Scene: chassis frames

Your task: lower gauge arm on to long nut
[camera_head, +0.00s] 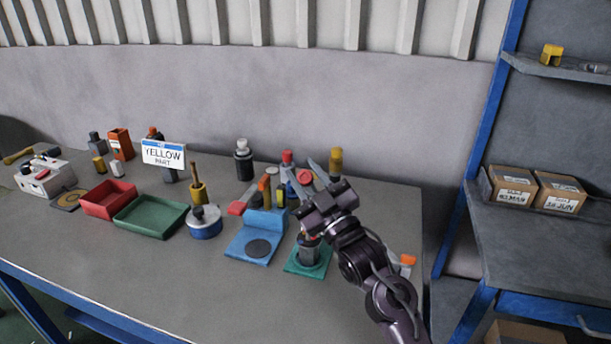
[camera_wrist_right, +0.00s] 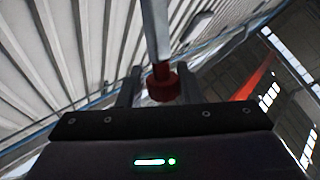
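My right gripper (camera_head: 322,190) is over the right part of the bench, above a teal base (camera_head: 293,267) with a dark grey upright cylinder (camera_head: 309,252). This cylinder may be the long nut, and my gripper partly covers it. In the right wrist view a grey bar (camera_wrist_right: 156,30), which looks like the gauge arm, ends in a red knob (camera_wrist_right: 163,85). The knob appears between the two dark fingers of the right gripper (camera_wrist_right: 160,87). I cannot tell whether they press on it. My left gripper is out of view.
A blue stand (camera_head: 240,244) with a dark disc is left of the teal base. Several bottles and tools stand behind. The bench front is clear. A shelf with boxes (camera_head: 513,183) is at right.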

